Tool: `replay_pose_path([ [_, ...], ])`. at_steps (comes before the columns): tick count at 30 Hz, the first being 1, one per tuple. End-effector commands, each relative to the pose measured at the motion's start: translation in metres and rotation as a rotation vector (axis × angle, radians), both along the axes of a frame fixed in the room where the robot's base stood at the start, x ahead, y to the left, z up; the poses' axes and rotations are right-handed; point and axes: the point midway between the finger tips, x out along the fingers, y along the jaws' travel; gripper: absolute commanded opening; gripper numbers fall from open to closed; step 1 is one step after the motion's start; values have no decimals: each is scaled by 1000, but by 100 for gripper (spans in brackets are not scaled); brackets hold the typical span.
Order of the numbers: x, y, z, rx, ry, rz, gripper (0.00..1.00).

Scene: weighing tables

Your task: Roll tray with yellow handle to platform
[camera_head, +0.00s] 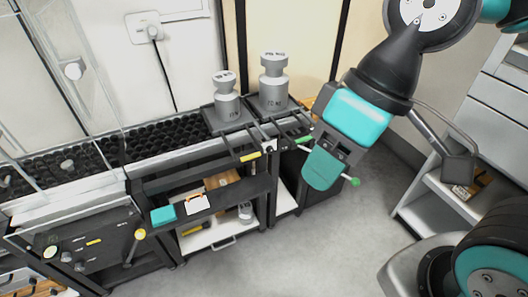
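A dark tray (207,116) carries a grey cylindrical weight (226,103) near the picture's middle. A yellow handle (250,157) shows at the front, below the trays. A second dark tray (296,101) beside it on the right carries a larger grey weight (274,88), with a green handle (303,140) in front. Black rollers (160,139) run left from the trays toward a clear-walled enclosure (75,60); I cannot make out the platform clearly. My gripper (322,168) points down, right of the yellow handle and apart from it. Its finger opening is not clear.
A yellow-knobbed lever (140,234) is at the table's front left, and a green knob (354,181) is just right of my gripper. Shelves below hold a teal box (163,215) and a clipboard (197,204). Grey drawers (492,118) stand at the right. The floor (320,245) in front is clear.

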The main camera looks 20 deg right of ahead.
Motion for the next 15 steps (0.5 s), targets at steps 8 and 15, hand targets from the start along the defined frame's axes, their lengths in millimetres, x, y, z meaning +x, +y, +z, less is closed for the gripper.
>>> replay_pose_path([
  [8,44,25,-92,207,24,-138,39],
  [15,126,37,-197,596,49,-481,39],
])
